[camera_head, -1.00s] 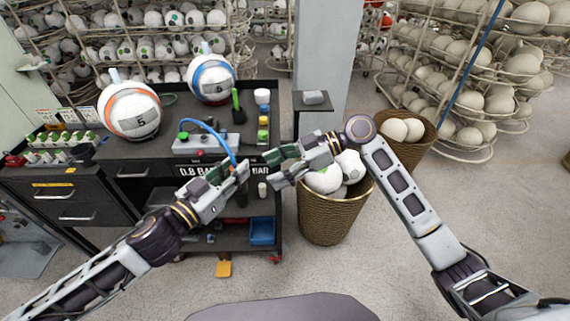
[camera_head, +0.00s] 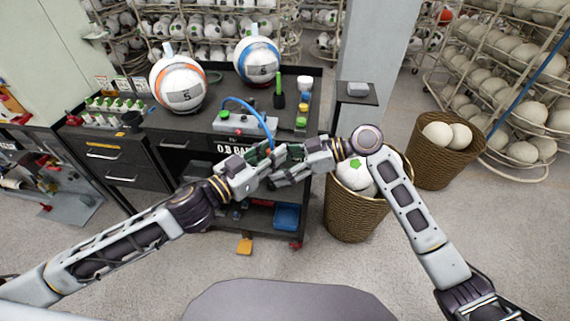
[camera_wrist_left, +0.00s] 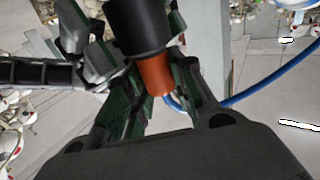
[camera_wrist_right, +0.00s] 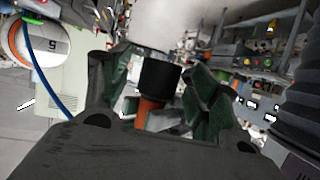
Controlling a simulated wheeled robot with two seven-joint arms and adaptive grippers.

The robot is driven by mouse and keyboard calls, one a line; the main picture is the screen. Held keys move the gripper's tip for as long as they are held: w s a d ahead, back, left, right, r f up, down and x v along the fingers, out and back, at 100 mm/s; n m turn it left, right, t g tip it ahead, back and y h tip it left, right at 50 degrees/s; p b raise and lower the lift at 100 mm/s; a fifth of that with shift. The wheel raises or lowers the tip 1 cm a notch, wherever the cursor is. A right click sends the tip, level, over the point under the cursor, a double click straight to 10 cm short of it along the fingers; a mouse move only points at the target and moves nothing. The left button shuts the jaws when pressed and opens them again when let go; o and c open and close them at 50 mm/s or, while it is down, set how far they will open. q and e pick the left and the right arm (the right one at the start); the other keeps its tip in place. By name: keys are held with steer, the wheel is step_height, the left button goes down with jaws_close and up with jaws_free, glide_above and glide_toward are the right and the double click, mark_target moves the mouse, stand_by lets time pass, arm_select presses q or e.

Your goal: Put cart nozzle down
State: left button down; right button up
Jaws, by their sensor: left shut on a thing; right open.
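The cart nozzle shows in the left wrist view as an orange piece (camera_wrist_left: 156,72) with a thick black part (camera_wrist_left: 138,27). My left gripper (camera_head: 262,156) is shut on it above the cart's front edge. A blue hose (camera_head: 243,103) runs from the nozzle to the grey box (camera_head: 240,123) on the black cart top (camera_head: 205,122). My right gripper (camera_head: 284,170) comes in from the right and overlaps the left one in the head view. In the right wrist view its jaws (camera_wrist_right: 160,92) are open, with the black nozzle part between or just beyond them; contact cannot be told.
Two balls, orange-striped (camera_head: 178,84) and blue-striped (camera_head: 257,62), sit on the cart top. A green-handled tool (camera_head: 279,92) and small jars (camera_head: 304,97) stand at its right. A wicker basket of balls (camera_head: 352,215) is close under my right arm. Another basket (camera_head: 440,165) stands behind.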

steer(key=c, duration=1.1)
arm_select(q)
steer(key=c, duration=1.2)
jaws_free()
arm_select(e)
steer(key=shift+c, duration=0.2)
arm_select(q)
steer(key=shift+o, duration=0.4)
arm_select(e)
steer(key=shift+r, duration=0.15)
arm_select(q)
steer(key=shift+r, duration=0.1)
steer(key=shift+r, duration=5)
steer(key=shift+w, duration=0.15)
